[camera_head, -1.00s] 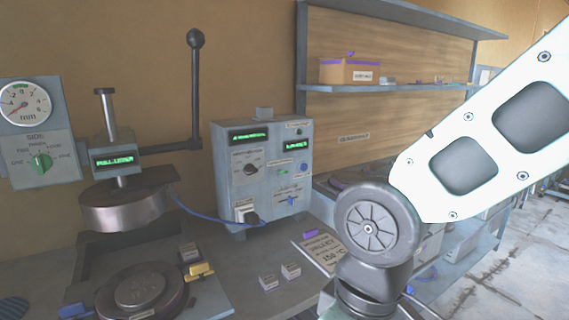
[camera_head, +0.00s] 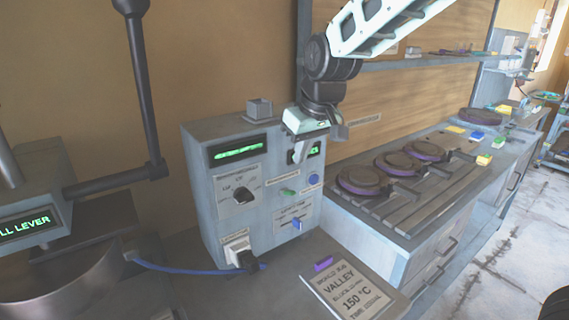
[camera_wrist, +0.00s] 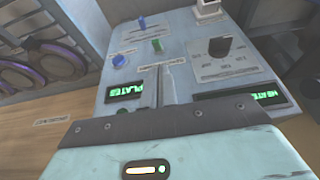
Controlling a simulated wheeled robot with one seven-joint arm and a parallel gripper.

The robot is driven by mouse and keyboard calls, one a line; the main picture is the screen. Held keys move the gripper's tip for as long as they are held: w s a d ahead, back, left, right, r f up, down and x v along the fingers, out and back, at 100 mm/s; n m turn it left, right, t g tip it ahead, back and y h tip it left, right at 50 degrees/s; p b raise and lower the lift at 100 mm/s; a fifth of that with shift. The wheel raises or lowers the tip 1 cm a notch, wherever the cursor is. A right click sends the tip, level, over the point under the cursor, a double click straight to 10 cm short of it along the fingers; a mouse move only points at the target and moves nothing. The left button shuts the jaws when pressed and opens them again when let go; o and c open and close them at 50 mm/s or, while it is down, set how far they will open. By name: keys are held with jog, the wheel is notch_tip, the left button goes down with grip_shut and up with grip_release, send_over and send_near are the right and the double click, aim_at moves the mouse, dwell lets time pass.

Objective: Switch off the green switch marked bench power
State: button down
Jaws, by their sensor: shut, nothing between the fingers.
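The grey control box (camera_head: 222,190) stands on the bench. A small green switch (camera_head: 289,192) is on the right half of its front panel, and it also shows in the wrist view (camera_wrist: 157,45). Its label is too small to read, and I cannot tell its position. My gripper (camera_head: 301,158) is shut and empty, in front of the box's upper right, above the green switch in the picture. It partly covers the right display. In the wrist view its shut fingers (camera_wrist: 168,75) point toward the green switch, apparently short of it.
Around the switch are a blue button (camera_head: 313,180), a blue lever (camera_head: 297,224) and a black knob (camera_head: 244,194). A plug (camera_head: 239,252) with a blue cable is below left. A sign plate (camera_head: 352,290) lies in front. The press lever (camera_head: 140,90) rises at left.

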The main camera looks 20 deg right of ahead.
aim_at(289, 191)
jog(key=shift+w+d+r, duration=0.1)
jog(key=shift+w+d, duration=0.1)
jog(key=shift+w, duration=0.3)
jog(key=p+x, duration=0.1)
jog(key=x, duration=0.9)
jog(key=shift+p, duration=0.35)
jog(key=shift+d+f+b, duration=0.1)
jog(key=shift+f+b, duration=0.15)
jog(key=shift+b, duration=0.4)
